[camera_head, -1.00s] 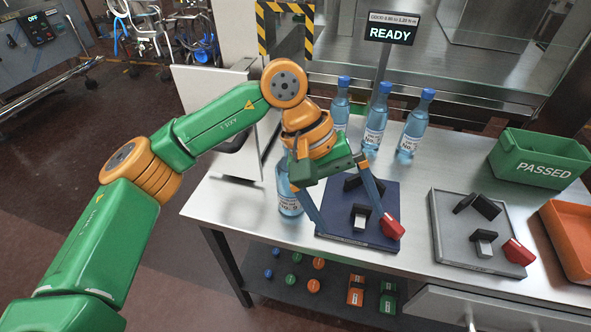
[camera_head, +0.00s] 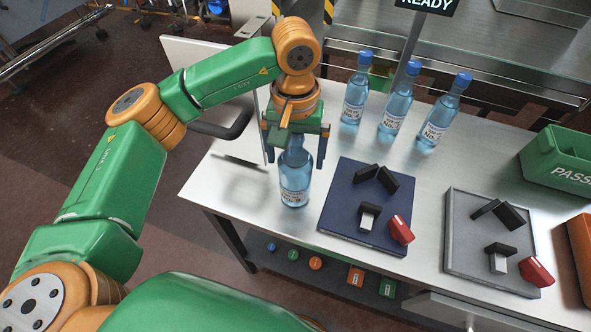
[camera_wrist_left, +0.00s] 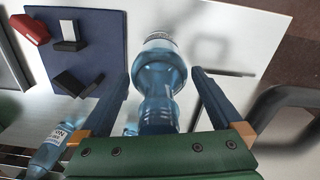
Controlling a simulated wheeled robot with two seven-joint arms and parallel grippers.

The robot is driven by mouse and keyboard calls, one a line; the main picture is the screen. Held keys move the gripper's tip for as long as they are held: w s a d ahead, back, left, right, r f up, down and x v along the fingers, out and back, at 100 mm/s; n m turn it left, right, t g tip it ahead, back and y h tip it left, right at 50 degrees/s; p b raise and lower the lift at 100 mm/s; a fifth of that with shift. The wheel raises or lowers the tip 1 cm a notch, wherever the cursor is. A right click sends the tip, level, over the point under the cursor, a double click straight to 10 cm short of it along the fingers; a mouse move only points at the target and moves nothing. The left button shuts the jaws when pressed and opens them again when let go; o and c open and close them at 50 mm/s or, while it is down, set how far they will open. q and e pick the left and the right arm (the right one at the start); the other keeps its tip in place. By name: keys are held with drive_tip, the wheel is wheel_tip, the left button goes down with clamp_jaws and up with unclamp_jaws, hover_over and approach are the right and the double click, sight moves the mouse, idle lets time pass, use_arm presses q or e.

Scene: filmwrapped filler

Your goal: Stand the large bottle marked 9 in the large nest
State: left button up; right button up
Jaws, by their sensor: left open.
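A blue bottle (camera_head: 295,187) with a white label stands upright on the table, left of the blue board; its number is too small to read surely. My left gripper (camera_head: 294,160) is over it, fingers pointing down, open, one on each side of its upper part. In the left wrist view the bottle (camera_wrist_left: 160,85) shows between the two fingers, with gaps visible. The blue board (camera_head: 340,228) and the grey board (camera_head: 462,262) each carry black angled blocks and a red piece; I cannot tell which is the large nest. My right gripper is out of view.
Three similar bottles (camera_head: 393,113) stand at the back of the table. A green PASSED bin (camera_head: 560,160) and an orange tray (camera_head: 580,245) are at the right. A dark handle-like bar (camera_head: 235,125) is left of my gripper. A shelf under the table holds small coloured items.

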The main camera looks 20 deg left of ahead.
use_arm(q)
drive_tip(key=shift+s+d+r, duration=0.1)
drive_tip(key=c, duration=0.7)
clamp_jaws()
